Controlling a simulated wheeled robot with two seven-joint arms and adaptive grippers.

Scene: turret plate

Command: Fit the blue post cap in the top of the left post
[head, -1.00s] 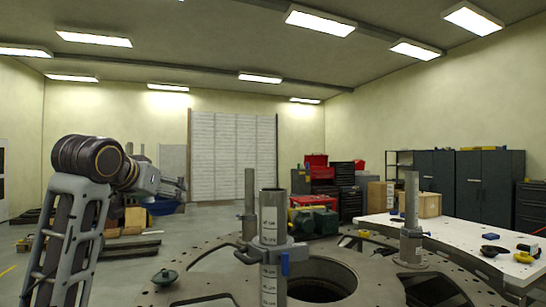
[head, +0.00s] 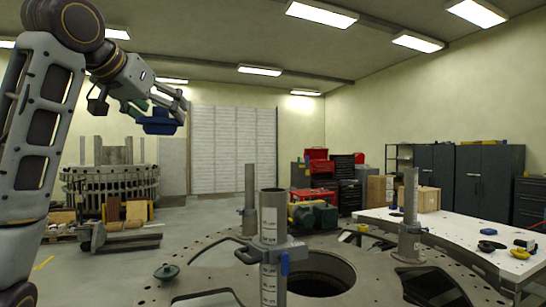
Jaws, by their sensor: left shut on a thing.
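My left gripper (head: 168,106) is at the upper left, shut on the blue post cap (head: 160,125). The cap hangs below the fingers, high above the floor and well left of the posts; the fingers hide part of it. Three grey upright posts stand on the round turret plate (head: 215,262). The front post (head: 269,216) has an open top and a collar with a blue handle. A thinner post (head: 249,185) stands behind it to the left, and another post (head: 410,195) stands at the right. My right gripper is not in view.
A dark green knobbed lid (head: 166,272) lies at the plate's left. The plate has a large central hole (head: 318,275). A white table (head: 440,228) with small items is at the right. Pallets and a ring-shaped structure (head: 110,188) stand at the back left. Air between cap and posts is clear.

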